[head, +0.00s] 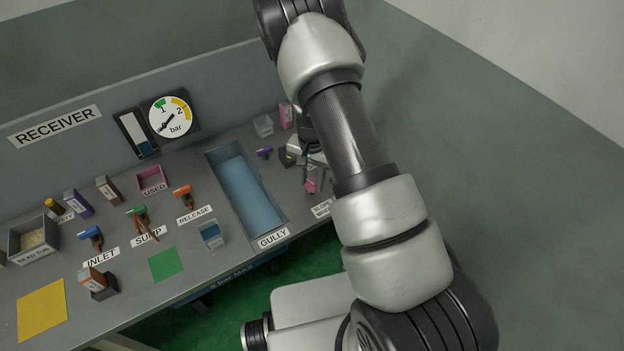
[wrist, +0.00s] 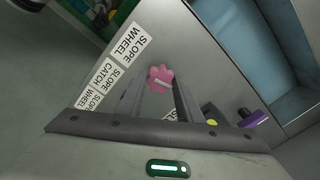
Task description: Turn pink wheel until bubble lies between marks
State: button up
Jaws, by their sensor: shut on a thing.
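The pink wheel (wrist: 160,77) is a small knob with a scalloped rim and a pale bar across its face. In the wrist view it sits between the tips of my gripper's fingers (wrist: 158,88), which are shut on it. In the head view the pink wheel (head: 311,186) shows below my gripper (head: 312,176), at the right part of the bench. A small yellow-green round thing (wrist: 211,124) lies beside the right finger; I cannot tell whether it is the level. I cannot make out a bubble or marks.
A purple-handled part (wrist: 253,118) is near the wheel; it also shows in the head view (head: 264,152). The blue gully trough (head: 248,190) lies left of my gripper. SLOPE WHEEL and SLOPE CATCH labels (wrist: 128,45) lie by the wheel. A pink box (head: 286,114) stands behind.

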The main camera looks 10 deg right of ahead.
dwell(0.5)
jog(key=o, duration=1)
jog(key=shift+o, duration=0.2)
notch_tip(320, 180, up, 18)
jog(key=p, duration=0.2)
jog(key=shift+f, duration=0.25)
jog(key=shift+r, duration=0.1)
notch_tip(320, 180, up, 10)
jog(key=t+p, duration=0.1)
jog(key=p, duration=0.2)
send_over(312, 183)
jog(key=s, duration=0.2)
jog(key=s+a+r+n+t+y+p, duration=0.1)
jog(key=s+r+n+p, duration=0.15)
jog(key=s+r, duration=0.6)
jog(key=s+r+n+t+p, duration=0.2)
jog(key=s+r+p, duration=0.15)
jog(key=r, duration=0.95)
jog(key=s+r+n+p, duration=0.1)
jog(key=s+r, duration=0.2)
jog(key=s, duration=0.2)
jog(key=s+r+n+t+h+p, duration=0.1)
jog(key=s+r+n+p, duration=0.1)
jog(key=s, duration=0.3)
jog(key=shift+s+d+r+t, duration=0.3)
jog(key=shift+d+r, duration=0.1)
jog(key=shift+r, duration=0.15)
